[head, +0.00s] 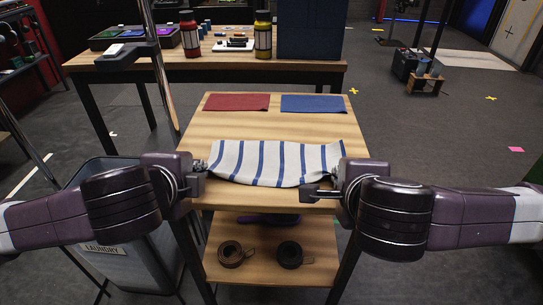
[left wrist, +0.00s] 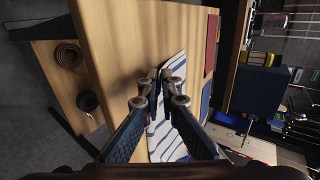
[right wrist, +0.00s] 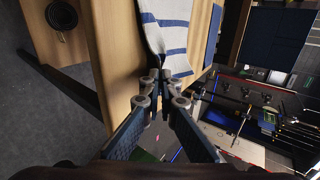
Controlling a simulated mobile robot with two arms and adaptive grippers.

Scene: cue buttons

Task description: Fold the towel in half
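The towel (head: 275,163) is white with blue stripes and lies across the front half of the small wooden table, its near edge sagging in a curve. My left gripper (head: 202,167) is at the towel's left end, fingers closed together on its edge; the towel also shows in the left wrist view (left wrist: 163,140). My right gripper (head: 336,170) is at the right end. In the right wrist view its fingertips (right wrist: 160,82) meet at the towel's (right wrist: 170,40) tapered edge. The cloth between the fingertips is mostly hidden.
A red cloth (head: 237,102) and a blue cloth (head: 314,104) lie flat at the table's back. Two dark rolls (head: 230,254) sit on the lower shelf. A laundry bin (head: 130,255) stands at the left. A workbench with bottles (head: 263,35) is behind.

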